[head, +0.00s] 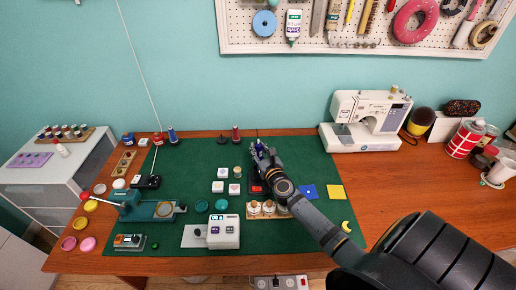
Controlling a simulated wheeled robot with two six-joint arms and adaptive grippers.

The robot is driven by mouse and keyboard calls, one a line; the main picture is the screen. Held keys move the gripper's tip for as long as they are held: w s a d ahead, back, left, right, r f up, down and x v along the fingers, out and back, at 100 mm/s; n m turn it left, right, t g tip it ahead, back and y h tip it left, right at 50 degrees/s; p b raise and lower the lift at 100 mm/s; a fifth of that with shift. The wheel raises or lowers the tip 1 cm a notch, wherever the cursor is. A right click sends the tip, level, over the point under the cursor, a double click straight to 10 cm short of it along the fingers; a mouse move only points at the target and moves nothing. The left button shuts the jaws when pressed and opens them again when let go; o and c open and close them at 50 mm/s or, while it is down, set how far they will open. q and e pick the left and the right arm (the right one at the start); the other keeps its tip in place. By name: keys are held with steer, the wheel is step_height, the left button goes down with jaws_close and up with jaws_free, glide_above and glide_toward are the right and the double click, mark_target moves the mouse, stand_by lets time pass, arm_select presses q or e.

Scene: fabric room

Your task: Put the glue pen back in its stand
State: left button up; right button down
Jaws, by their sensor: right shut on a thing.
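My right gripper (259,151) reaches in from the lower right over the green mat (300,158). It is shut on a small, dark bluish thing at its tip, which I take to be the glue pen; the fingers hide most of it. A dark block with a red part (256,187) lies just below the gripper in the picture, partly covered by my arm. A small dark object (222,140) stands left of the gripper at the mat's back edge. I cannot tell which of these is the pen's stand. My left gripper is out of view.
A red bottle (236,133) and a blue bottle (172,134) stand at the back. White pads (218,187), a wooden rack with white-topped jars (267,209) and a white device (223,232) lie around my arm. A sewing machine (367,121) stands at the right.

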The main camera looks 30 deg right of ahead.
steer(key=shift+f+b, duration=2.05)
steer(key=shift+f, duration=0.25)
steer(key=c, duration=1)
jaws_free()
steer(key=s, duration=0.4)
steer(key=s+a, duration=0.1)
steer(key=s, duration=0.3)
steer(key=s+a, duration=0.1)
steer(key=s, duration=0.2)
steer(key=shift+s+a, duration=0.2)
steer(key=shift+s, duration=0.2)
